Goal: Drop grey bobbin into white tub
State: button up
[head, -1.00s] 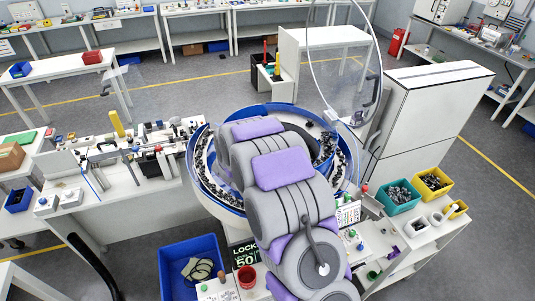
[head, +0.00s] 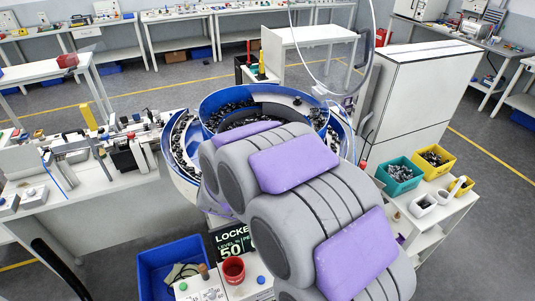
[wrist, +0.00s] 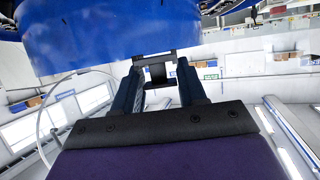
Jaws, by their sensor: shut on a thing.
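In the wrist view my gripper (wrist: 160,68) has its two dark fingers closed on a small dark, spool-shaped piece, the bobbin (wrist: 158,74). It looks near black in this light, so its grey colour cannot be confirmed. The blue side of the feeder bowl fills the upper left of that view, close to the gripper. In the head view my arm hides the gripper and the bobbin. The white tub (head: 424,205) appears as a small white container with a dark inside on the right-hand stand, in front of the coloured bins and away from the bowl.
The blue-rimmed feeder bowl (head: 178,178) holds many dark parts. A teal bin (head: 400,187) and yellow bin (head: 449,171) stand behind the tub. A tall white cabinet (head: 415,100) rises behind them.

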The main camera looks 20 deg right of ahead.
aim_at(416, 212)
jog(key=k+l+u, duration=0.1)
jog(key=l+u, duration=0.15)
jog(key=u, duration=0.15)
jog(key=k+l+u, duration=0.1)
jog(key=l+u, duration=0.25)
jog(key=k+l+u, duration=0.1)
jog(key=u, duration=0.3)
jog(key=k+l+u, duration=0.2)
jog(key=u, duration=0.25)
jog(key=k+u, duration=0.45)
jog(key=k+l+z, duration=0.1)
jog(key=k+z, duration=0.3)
jog(key=k+l+z, duration=0.55)
jog(key=k+z, duration=0.2)
jog(key=k+l+z, duration=0.2)
jog(key=l+z, duration=0.2)
